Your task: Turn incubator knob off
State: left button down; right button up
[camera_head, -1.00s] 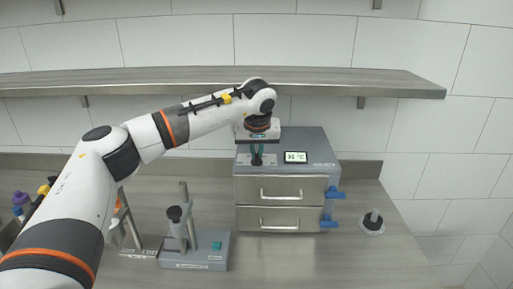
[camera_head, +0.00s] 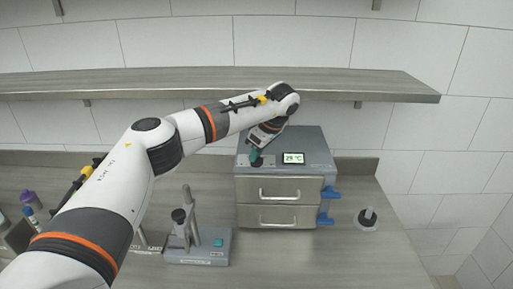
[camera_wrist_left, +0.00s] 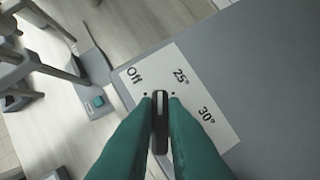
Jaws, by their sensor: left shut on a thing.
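The incubator (camera_head: 279,188) is a grey box with two drawers on the counter, and its top display (camera_head: 293,158) reads about 29 °C. The dark knob (camera_wrist_left: 160,118) with a pale stripe sits at a white label (camera_wrist_left: 200,95) marked Off, 25° and 30°. In the wrist view the stripe points upward, between the Off and 25° marks. My left gripper (camera_wrist_left: 160,108) is shut on the knob, with a green finger on each side. In the head view my left gripper (camera_head: 256,158) reaches the incubator's top left, tilted, and largely hides the knob. My right gripper is not in view.
A grey stand device with a green button (camera_head: 218,243) stands left of the incubator. Blue parts (camera_head: 327,219) stick out at the drawers' right side. A small round-based object (camera_head: 367,219) stands to the right.

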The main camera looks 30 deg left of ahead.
pick_arm(q)
jog(key=n+g+p, duration=0.1)
jog(key=n, duration=0.2)
jog(key=shift+r+n+p, duration=0.15)
jog(key=shift+n+p, duration=0.15)
jog(key=shift+n+g+p, duration=0.45)
jog(key=shift+n+g, duration=0.25)
jog(key=shift+n, duration=0.7)
jog(key=shift+h, duration=0.3)
jog(key=c, duration=1.5)
grip_release()
jog(key=shift+f, duration=0.2)
